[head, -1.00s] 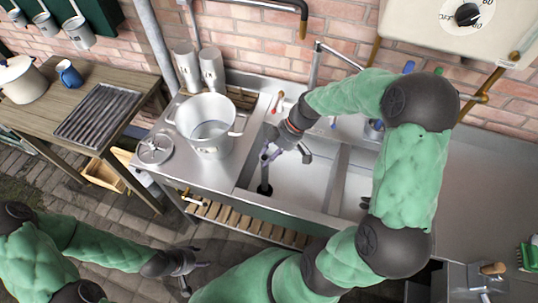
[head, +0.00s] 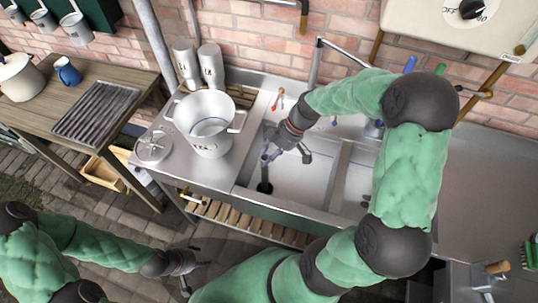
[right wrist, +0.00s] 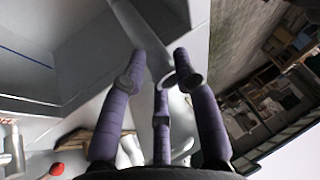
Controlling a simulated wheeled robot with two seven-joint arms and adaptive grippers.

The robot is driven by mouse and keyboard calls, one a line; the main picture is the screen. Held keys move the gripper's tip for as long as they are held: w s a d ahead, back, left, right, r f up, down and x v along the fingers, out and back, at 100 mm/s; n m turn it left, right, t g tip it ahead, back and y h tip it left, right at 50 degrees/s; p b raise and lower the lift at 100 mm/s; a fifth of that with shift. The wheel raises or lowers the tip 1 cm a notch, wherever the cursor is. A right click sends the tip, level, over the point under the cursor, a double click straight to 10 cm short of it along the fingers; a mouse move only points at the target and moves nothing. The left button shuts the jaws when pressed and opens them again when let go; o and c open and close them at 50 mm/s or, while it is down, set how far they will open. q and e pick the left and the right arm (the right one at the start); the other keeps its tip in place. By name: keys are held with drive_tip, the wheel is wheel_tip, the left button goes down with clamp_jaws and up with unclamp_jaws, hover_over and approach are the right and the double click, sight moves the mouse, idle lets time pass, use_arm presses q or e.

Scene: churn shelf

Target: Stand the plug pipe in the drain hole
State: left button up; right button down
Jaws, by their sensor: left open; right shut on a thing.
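The plug pipe (head: 265,172), a slim grey tube, is upright in the left sink basin (head: 300,182). It also shows in the right wrist view (right wrist: 137,30), running away between the fingers. My right gripper (head: 271,154) is shut on its upper part, reaching down into the basin from the right. A dark round patch (head: 265,188) at the pipe's foot is at the drain hole's place. I cannot tell whether the pipe's end is inside the hole or just above it. My left gripper (head: 190,268) is open and empty, low in front of the sink unit.
A large metal pot (head: 207,145) and a round lid (head: 153,147) stand on the drainboard left of the basin. A tap (head: 318,62) rises behind the basin. A divider (head: 338,178) separates the right basin. A wooden table (head: 85,75) is at the left.

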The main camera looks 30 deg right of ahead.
drive_tip(key=shift+f+b, duration=0.7)
drive_tip(key=shift+f, duration=0.05)
drive_tip(key=c, duration=0.9)
unclamp_jaws()
drive_tip(key=shift+o, duration=0.2)
